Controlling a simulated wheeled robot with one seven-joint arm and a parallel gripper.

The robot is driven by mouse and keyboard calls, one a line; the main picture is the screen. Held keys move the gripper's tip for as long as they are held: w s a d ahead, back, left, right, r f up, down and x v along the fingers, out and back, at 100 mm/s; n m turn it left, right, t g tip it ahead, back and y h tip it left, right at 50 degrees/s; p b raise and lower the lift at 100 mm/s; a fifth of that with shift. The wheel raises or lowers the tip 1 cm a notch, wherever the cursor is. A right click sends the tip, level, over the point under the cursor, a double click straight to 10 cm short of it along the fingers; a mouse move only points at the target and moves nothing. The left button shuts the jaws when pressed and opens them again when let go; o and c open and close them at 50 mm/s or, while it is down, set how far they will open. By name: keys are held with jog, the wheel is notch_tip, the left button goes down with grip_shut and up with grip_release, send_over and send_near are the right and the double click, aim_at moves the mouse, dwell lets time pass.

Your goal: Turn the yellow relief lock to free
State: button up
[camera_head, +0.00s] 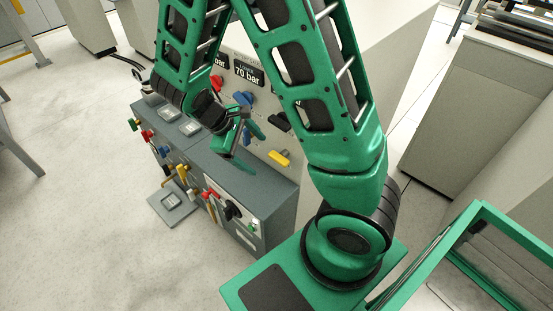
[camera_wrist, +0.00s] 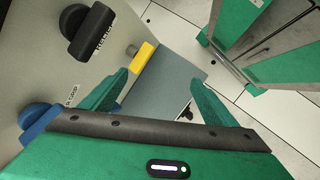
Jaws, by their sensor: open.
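The yellow relief lock (camera_head: 279,158) is a small bar-shaped handle low on the pale upright panel of the grey machine. In the wrist view the yellow lock (camera_wrist: 143,57) sits beside a grey stub, just beyond my left fingertip. My gripper (camera_head: 238,141) is in front of the panel, to the left of the lock. In the wrist view my gripper (camera_wrist: 160,82) is open and empty, with its fingers apart. I see no clear contact with the lock. I cannot read whether the lock is at free.
A black knob (camera_wrist: 90,33) with a partly legible label is up and left of the lock. A blue knob (camera_wrist: 38,120) is near my gripper's left side. The machine's grey ledge (camera_head: 240,175) lies below the panel. Several coloured levers are along its front.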

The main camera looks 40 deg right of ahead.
aim_at(276, 161)
notch_tip(276, 161, down, 11)
jog(key=n+t+h, duration=0.5)
jog(key=n+h, duration=0.7)
jog(key=n, duration=0.1)
jog(key=x, duration=0.6)
jog(key=s+x, duration=0.1)
jog(key=x, duration=0.3)
jog(key=shift+w+d+f, duration=0.1)
jog(key=shift+d+f, duration=0.1)
jog(key=c, duration=1.1)
